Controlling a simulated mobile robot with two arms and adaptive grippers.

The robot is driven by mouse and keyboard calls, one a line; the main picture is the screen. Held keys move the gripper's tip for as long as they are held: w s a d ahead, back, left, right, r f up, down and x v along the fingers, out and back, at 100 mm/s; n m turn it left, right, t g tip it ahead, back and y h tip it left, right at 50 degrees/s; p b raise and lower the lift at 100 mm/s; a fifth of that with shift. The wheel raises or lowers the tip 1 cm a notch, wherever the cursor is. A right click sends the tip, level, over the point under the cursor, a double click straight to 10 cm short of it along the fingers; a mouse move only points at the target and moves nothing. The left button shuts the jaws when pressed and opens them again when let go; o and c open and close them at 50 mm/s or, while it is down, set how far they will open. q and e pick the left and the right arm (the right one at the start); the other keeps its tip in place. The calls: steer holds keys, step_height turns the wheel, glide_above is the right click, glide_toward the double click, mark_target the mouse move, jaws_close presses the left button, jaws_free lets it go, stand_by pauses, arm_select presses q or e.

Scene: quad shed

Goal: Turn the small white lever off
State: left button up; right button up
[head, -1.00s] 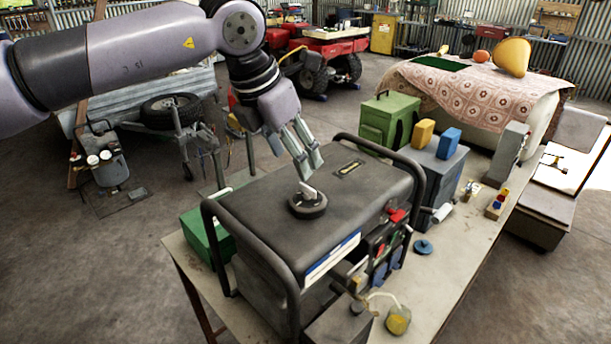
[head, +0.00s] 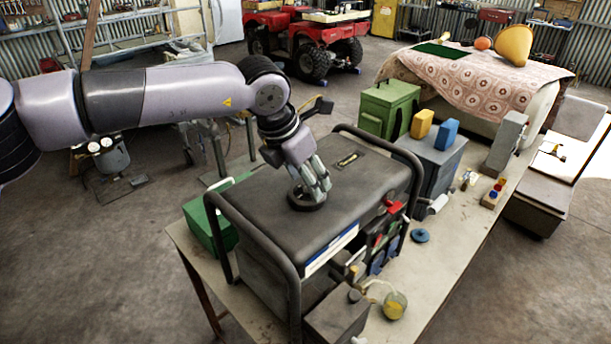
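The black generator (head: 274,202) stands on the bench, with a round black cap (head: 307,205) on its top. My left gripper (head: 318,192) points down at this cap, its fingertips at or just over it. The small white lever that showed on the cap earlier is hidden behind the fingers now. I cannot tell whether the fingers touch or hold it, or how far apart they are. My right gripper is not in view.
The generator's tubular frame (head: 243,235) rises at both ends of its top. Behind it on the bench (head: 452,235) are a green box (head: 387,108) and a grey box with yellow and blue blocks. A blue disc (head: 420,236) lies at the front right.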

arm_select(q)
steer(key=c, duration=0.9)
